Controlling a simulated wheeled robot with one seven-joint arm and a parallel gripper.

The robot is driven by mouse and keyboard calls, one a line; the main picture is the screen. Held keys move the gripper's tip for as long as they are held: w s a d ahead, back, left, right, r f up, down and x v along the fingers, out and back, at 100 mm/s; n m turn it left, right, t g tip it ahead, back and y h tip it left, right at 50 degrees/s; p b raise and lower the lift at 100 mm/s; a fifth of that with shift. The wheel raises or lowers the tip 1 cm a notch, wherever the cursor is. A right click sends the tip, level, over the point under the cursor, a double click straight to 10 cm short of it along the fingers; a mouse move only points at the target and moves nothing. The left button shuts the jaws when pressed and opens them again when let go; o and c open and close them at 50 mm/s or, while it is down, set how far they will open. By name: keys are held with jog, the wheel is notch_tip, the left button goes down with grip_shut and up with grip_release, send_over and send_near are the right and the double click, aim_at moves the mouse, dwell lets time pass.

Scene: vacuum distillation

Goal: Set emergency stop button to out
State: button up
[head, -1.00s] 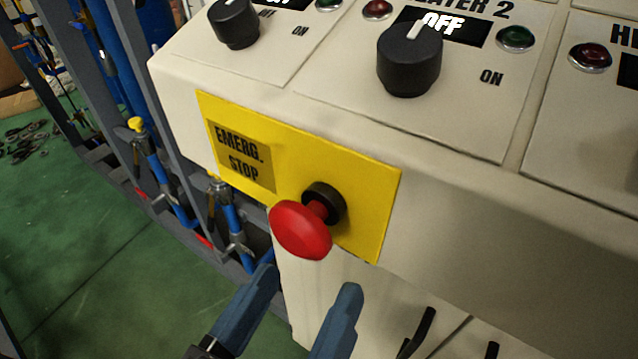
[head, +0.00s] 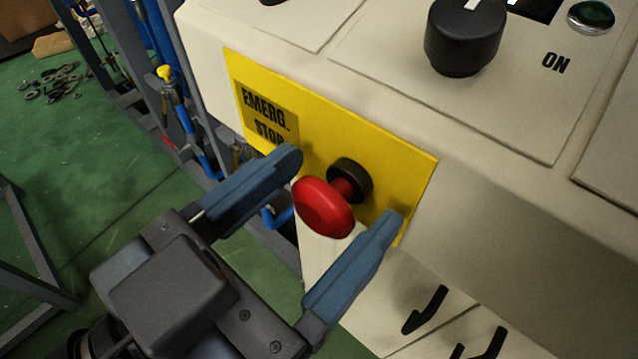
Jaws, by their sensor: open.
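The emergency stop button (head: 323,207) is a red mushroom head on a short red stem. It stands out from a black collar (head: 352,180) on a yellow plate (head: 310,125) marked "EMERG. STOP" on the front of the cream panel. My gripper (head: 345,188) is open, with its two blue fingers on either side of the red head, one to the left and one to the lower right. Gaps show between the fingers and the head. The left fingertip covers part of the label.
Black handles (head: 425,310) are on the cabinet below. A grey frame with blue pipes (head: 150,40) stands at left over a green floor (head: 50,180).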

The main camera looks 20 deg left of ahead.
jog(key=shift+w+d, duration=0.1)
jog(key=shift+w, duration=0.2)
grip_shut()
dwell(0.5)
